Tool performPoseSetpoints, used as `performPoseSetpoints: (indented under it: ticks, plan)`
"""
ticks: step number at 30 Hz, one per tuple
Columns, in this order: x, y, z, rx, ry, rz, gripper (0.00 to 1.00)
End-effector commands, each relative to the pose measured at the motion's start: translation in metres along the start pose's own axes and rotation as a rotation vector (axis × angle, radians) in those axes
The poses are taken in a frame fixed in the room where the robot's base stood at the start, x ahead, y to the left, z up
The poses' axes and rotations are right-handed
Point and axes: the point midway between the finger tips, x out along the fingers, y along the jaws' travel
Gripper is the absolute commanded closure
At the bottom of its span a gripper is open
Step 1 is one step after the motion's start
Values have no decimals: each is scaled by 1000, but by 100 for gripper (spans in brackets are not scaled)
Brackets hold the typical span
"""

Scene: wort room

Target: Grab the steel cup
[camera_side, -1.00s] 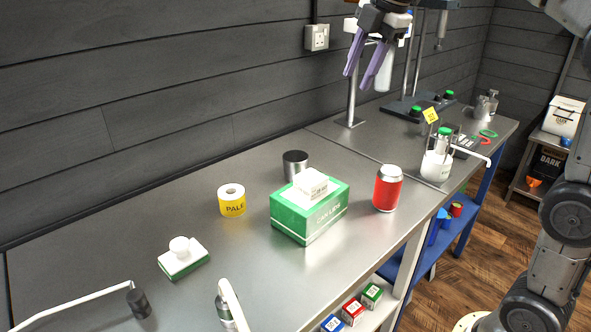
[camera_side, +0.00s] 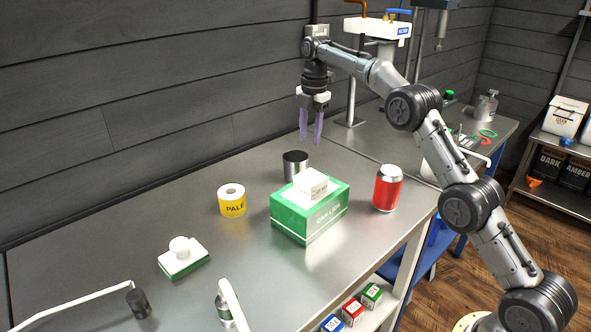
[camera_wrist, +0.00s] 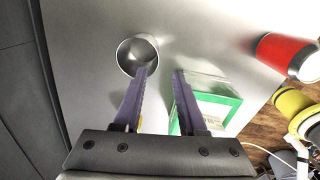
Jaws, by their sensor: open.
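The steel cup (camera_side: 295,167) stands upright on the metal bench, just behind the green and white box. In the wrist view the cup (camera_wrist: 137,54) shows its round open top beyond the tip of the left finger. My gripper (camera_side: 311,140) has purple fingers, is open and empty, and points down above the bench, slightly right of and above the cup. In the wrist view the gripper (camera_wrist: 160,74) has its fingers apart, and the cup lies mostly to the left of the gap between them.
A red can (camera_side: 387,188) is to the right. Bare bench lies left of the cup.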

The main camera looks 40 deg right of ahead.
Motion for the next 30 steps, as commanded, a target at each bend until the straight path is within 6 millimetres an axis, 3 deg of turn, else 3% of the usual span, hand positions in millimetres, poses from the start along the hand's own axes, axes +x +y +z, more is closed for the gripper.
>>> performPoseSetpoints:
  ticks: [10, 19, 30]
  plan:
    - [59, -1, -1, 0, 1, -3, 60]
    - [81, 1, -1, -1, 0, -1, 60]
    - [124, 5, -1, 0, 0, 0, 60]
